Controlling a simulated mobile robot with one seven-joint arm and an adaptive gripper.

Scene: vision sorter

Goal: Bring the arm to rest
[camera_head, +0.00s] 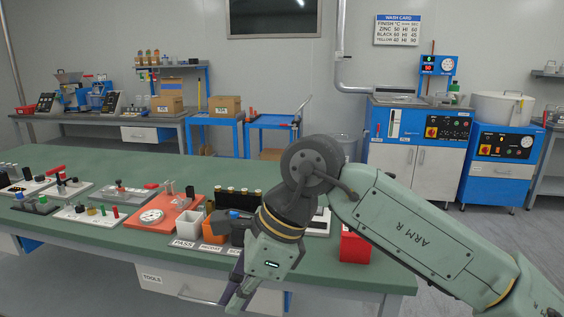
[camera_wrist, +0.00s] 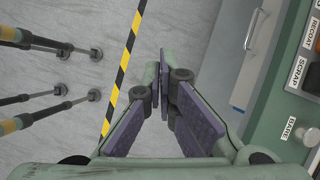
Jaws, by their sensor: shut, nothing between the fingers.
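My gripper (camera_head: 236,292) hangs down in front of the near edge of the green bench (camera_head: 130,245) in the head view, below the level of its top. In the wrist view my gripper (camera_wrist: 164,90) has its purple-padded fingers meeting at the tips, with nothing between them. Below the fingers is the grey floor (camera_wrist: 200,50). My arm reaches in from the lower right, bent at a dark joint, with the wrist pointing down. The arm hides part of the bench top and the bins behind it.
On the bench stand an orange fixture (camera_head: 165,219), a red bin (camera_head: 354,246), small bins with labels and several trays of small parts. A drawer marked TOOLS (camera_head: 190,284) sits under the bench edge. A yellow-black floor stripe (camera_wrist: 125,65) runs beside my gripper. Blue machines stand behind.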

